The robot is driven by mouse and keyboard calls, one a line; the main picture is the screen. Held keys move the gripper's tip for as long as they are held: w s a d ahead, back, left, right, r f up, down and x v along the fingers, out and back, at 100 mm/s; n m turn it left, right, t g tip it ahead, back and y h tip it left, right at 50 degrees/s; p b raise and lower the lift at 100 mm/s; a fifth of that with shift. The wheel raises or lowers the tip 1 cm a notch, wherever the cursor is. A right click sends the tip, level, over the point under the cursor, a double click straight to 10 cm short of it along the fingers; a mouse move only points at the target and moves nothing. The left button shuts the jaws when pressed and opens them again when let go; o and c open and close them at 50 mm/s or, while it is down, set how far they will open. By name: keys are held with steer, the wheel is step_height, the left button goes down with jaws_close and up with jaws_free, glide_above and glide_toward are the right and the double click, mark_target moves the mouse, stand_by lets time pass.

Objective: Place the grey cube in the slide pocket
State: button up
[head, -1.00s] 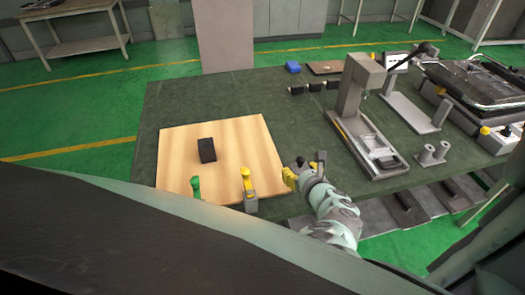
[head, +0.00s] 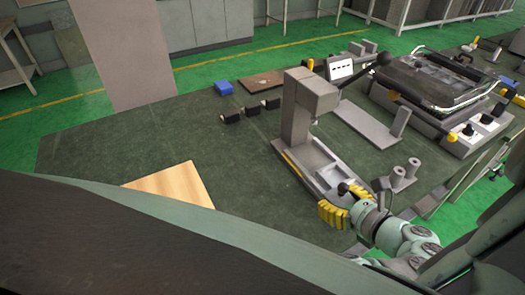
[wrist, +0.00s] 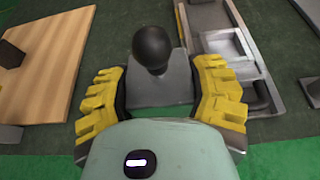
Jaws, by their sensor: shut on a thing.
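My gripper (head: 341,203) has yellow padded fingers and is shut on a grey cube. In the wrist view the grey cube (wrist: 160,90) sits between the fingers (wrist: 162,72), with a black ball knob (wrist: 152,48) on top. In the head view the cube is mostly hidden by the fingers; only the dark knob (head: 343,187) shows. The slide (head: 318,167) is a long grey tray at the foot of a grey column machine, just beyond my gripper. The wrist view shows its recessed pocket (wrist: 226,45) ahead and right of the cube. The cube is apart from the pocket.
The machine's column (head: 296,110) rises behind the slide. A wooden board (head: 172,186) lies to the left. The dark table between board and slide is clear.

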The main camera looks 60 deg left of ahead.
steer(key=shift+w+a+f+b, duration=0.2)
steer(key=shift+w+a+b, duration=0.3)
steer(key=shift+w+b, duration=0.4)
steer(key=w+a, duration=0.3)
steer(key=w+a+p, duration=0.1)
steer(key=w+a, duration=0.2)
steer(key=w, duration=0.1)
steer(key=w+a+f, duration=0.1)
steer(key=w+a, duration=0.2)
steer(key=shift+w, duration=0.2)
steer(key=shift+f, duration=1.7)
steer(key=shift+f, duration=0.2)
steer(key=o, duration=1.4)
steer(key=shift+c, duration=0.2)
